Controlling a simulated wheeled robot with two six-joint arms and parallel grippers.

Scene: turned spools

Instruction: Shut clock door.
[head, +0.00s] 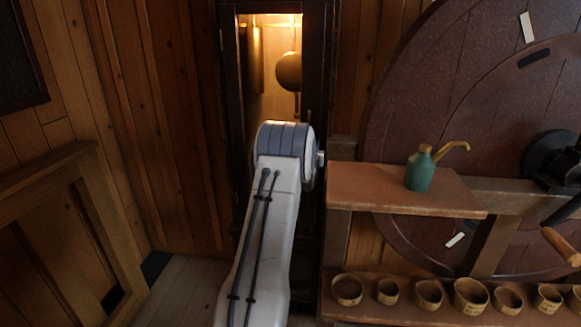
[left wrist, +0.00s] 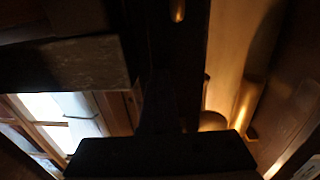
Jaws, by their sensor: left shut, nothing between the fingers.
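The tall clock case (head: 315,60) stands against the back wall with its front open. Its lit inside shows a round pendulum bob (head: 289,71) and a hanging weight (head: 256,62). A dark upright panel edge (head: 232,85) runs along the left of the opening; I cannot tell for sure whether it is the door or the frame. My left arm reaches up in front of the case, and its wrist hides the lower opening. My left gripper, dark in the left wrist view (left wrist: 163,105), is shut and empty, close to the case. Contact with the door cannot be made out.
A wooden bench (head: 400,190) at the right bears a green oil can (head: 420,171). Several small round labelled tubs (head: 471,296) stand on a lower shelf. A large dark wheel (head: 430,110) stands behind. A wooden railing (head: 100,220) is at the left, with clear floor (head: 185,285) beside it.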

